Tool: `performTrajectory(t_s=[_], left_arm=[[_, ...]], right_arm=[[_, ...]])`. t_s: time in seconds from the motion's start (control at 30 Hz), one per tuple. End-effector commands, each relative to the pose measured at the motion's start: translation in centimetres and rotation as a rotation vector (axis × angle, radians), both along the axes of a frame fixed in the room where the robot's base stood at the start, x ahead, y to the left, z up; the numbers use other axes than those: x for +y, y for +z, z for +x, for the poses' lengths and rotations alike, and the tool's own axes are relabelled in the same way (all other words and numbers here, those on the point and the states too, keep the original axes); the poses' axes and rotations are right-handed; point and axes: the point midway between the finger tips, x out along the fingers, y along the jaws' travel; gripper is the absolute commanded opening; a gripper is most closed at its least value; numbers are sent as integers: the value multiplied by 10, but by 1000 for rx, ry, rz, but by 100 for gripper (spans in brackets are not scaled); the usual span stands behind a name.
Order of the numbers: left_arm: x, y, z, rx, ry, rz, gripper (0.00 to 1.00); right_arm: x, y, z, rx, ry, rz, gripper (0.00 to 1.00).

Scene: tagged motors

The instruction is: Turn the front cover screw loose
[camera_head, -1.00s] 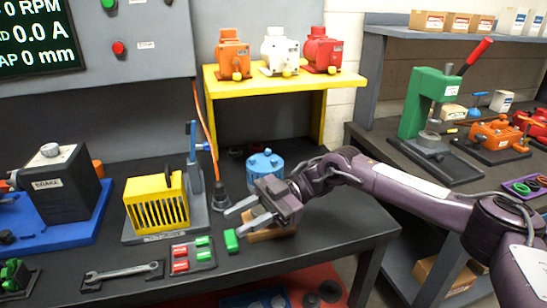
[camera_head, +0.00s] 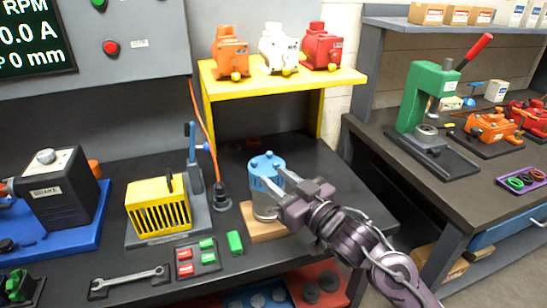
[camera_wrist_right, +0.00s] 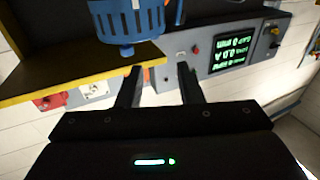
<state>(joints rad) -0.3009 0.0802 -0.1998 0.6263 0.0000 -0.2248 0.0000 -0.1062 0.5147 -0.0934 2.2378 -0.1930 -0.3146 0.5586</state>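A motor with a blue cover (camera_head: 265,165) and a silver body (camera_head: 264,205) stands upright on a wooden block on the dark bench. The blue cover also shows upside down at the top of the right wrist view (camera_wrist_right: 125,22). I cannot clearly make out which of the small parts on it is the front cover screw. My right gripper (camera_head: 273,178) is open and empty. Its fingers appear in front of the motor, close to the cover; I cannot tell whether they touch it. In the right wrist view the fingers (camera_wrist_right: 158,80) are apart. My left gripper is out of view.
A yellow slotted box (camera_head: 158,205) stands left of the motor, with a dark cone-shaped tool (camera_head: 221,198) between. Red and green blocks (camera_head: 235,242) and a wrench (camera_head: 125,280) lie in front. A yellow shelf (camera_head: 290,80) holding three motors overhangs behind.

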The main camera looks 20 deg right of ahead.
Motion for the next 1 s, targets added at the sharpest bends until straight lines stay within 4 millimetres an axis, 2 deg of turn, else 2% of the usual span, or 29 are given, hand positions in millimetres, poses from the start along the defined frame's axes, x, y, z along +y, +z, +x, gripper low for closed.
performTrajectory(t_s=[0.03,0.1,0.2,0.37,0.7,1.0], left_arm=[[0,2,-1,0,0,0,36],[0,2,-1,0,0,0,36],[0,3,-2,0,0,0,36],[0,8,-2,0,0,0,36],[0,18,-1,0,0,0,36],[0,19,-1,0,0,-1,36]], right_arm=[[-14,-2,-4,27,-47,1,33],[-29,-5,-6,53,-96,1,33],[-37,-6,-5,66,-125,2,33],[-33,-5,12,67,-128,4,33],[-18,-5,59,65,-125,2,33],[-15,-7,67,67,-124,0,33]])
